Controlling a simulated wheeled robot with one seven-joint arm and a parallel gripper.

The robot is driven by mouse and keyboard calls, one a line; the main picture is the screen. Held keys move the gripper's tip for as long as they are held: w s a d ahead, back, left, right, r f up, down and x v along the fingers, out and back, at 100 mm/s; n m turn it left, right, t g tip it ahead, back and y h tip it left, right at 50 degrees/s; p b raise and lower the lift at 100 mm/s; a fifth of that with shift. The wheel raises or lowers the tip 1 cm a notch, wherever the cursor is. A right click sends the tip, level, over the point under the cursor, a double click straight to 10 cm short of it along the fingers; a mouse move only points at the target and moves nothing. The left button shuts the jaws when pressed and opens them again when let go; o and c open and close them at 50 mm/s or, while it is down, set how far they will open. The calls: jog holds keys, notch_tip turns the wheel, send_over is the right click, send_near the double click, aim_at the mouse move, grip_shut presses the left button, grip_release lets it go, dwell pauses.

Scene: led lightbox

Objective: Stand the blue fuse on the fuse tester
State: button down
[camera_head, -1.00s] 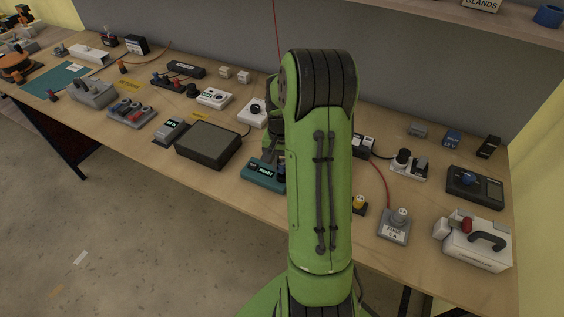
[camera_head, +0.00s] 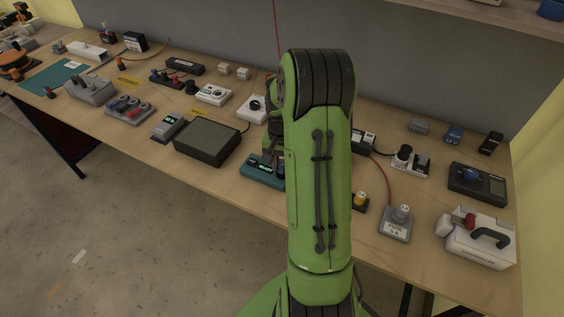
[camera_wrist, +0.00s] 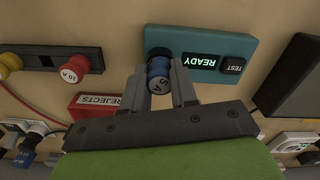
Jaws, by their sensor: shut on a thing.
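The blue fuse (camera_wrist: 159,83), marked 5 A on its end, is in the wrist view between the two fingers of my gripper (camera_wrist: 160,68), which is shut on it. The teal fuse tester (camera_wrist: 241,48) lies just beyond, its display reading READY and a dark TEST button beside it. The fuse is over the tester's left end, where a dark round part shows just past it. I cannot tell whether the fuse touches the tester. In the head view my green arm hides the fuse and part of the tester (camera_head: 262,172).
In the wrist view a red fuse (camera_wrist: 74,67) marked 10 A and a yellow fuse (camera_wrist: 10,63) stand at a dark holder on the left. A red REJECTS box (camera_wrist: 92,103) is near my gripper's left side. A dark grey box (camera_head: 207,140) sits left of the tester.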

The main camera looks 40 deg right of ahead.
jog(key=c, duration=0.8)
grip_release()
jog(key=shift+f, duration=0.1)
notch_tip(320, 180, up, 8)
jog(key=p, duration=0.6)
